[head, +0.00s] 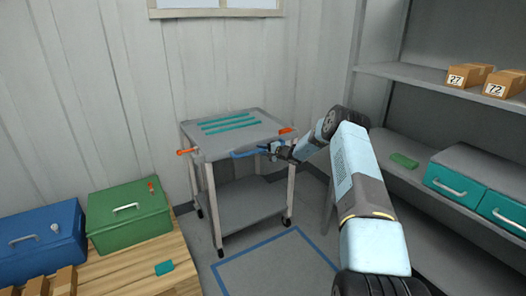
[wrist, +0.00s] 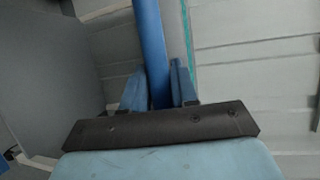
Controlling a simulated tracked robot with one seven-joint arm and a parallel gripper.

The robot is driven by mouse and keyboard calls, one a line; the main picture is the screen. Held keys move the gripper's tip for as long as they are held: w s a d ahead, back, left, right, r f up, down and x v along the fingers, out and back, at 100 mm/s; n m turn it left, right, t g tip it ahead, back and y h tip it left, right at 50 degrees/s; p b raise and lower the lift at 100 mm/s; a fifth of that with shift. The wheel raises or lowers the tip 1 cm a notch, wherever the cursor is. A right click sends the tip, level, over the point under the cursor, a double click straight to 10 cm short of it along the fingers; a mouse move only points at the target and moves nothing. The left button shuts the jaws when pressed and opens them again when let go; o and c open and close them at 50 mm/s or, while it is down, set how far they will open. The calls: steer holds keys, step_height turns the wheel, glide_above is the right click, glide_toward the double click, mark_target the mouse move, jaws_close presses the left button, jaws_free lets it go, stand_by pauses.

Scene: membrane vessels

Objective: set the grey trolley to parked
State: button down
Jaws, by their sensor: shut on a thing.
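The grey trolley (head: 245,205) stands upright on its castors near the back wall. Its top has teal stripes, with an orange piece at each front corner (head: 187,151). A blue handle bar (head: 243,154) runs along its front edge; it also shows in the wrist view (wrist: 147,35). My gripper (head: 267,148) is shut on this bar towards its right end. In the wrist view its fingers (wrist: 158,85) lie on either side of the bar. A blue outlined rectangle (head: 254,250) is on the floor in front of the trolley. Part of the outline is hidden behind my arm.
A wooden bench (head: 140,268) at the left holds a blue box (head: 45,245) and a green box (head: 130,215). Shelving (head: 420,90) at the right holds cartons (head: 470,75) and teal drawers (head: 460,185). The floor inside the visible outline is clear.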

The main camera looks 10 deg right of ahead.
steer(key=c, duration=1.1)
jaws_free()
steer(key=shift+d+f, duration=0.25)
steer(key=shift+f, duration=0.1)
steer(key=shift+c, duration=0.2)
steer(key=shift+o, duration=0.9)
steer(key=shift+a+r, duration=0.15)
steer(key=shift+a, duration=0.2)
steer(key=v, duration=1.3)
steer(key=shift+s+d, duration=0.25)
steer(key=shift+d, duration=0.05)
